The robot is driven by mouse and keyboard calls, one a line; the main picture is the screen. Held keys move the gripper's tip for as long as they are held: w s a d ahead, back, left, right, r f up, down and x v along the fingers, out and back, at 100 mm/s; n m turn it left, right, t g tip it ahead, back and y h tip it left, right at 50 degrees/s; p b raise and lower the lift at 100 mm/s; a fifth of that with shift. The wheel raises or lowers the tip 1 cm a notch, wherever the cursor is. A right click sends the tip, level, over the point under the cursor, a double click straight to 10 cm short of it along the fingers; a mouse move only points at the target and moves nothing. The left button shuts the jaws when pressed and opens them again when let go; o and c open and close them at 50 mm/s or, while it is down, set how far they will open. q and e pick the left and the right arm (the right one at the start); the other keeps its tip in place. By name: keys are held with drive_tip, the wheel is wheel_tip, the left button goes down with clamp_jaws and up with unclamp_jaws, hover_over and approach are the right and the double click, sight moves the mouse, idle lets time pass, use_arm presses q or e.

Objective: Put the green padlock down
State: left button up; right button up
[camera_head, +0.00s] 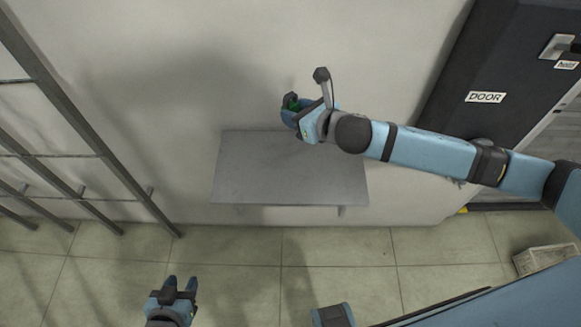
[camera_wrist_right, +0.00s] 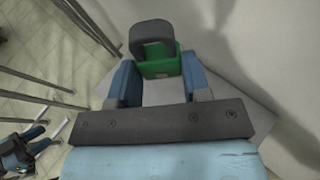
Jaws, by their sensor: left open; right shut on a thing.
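The green padlock (camera_wrist_right: 157,66) is between the fingers of my right gripper (camera_wrist_right: 160,85) in the right wrist view, with its dark shackle pointing away. In the head view a little of the green padlock (camera_head: 294,105) shows at my right gripper (camera_head: 292,108), near the wall at the back edge of the grey shelf (camera_head: 290,175). My right gripper is shut on the padlock. The gap between padlock and shelf is hard to judge. My left gripper (camera_head: 180,286) is open and empty, low in front of the shelf over the tiled floor.
The shelf top is bare. Metal bars (camera_head: 75,120) stand to the left. A dark door (camera_head: 500,75) with a DOOR sign is at the right. A small crate (camera_head: 545,258) sits on the floor at the right.

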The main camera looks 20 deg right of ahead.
drive_tip(key=b, duration=0.2)
hover_over(295, 168)
wheel_tip(295, 168, down, 15)
drive_tip(key=shift+s+r, duration=0.15)
wheel_tip(295, 168, down, 4)
drive_tip(key=shift+f, duration=0.6)
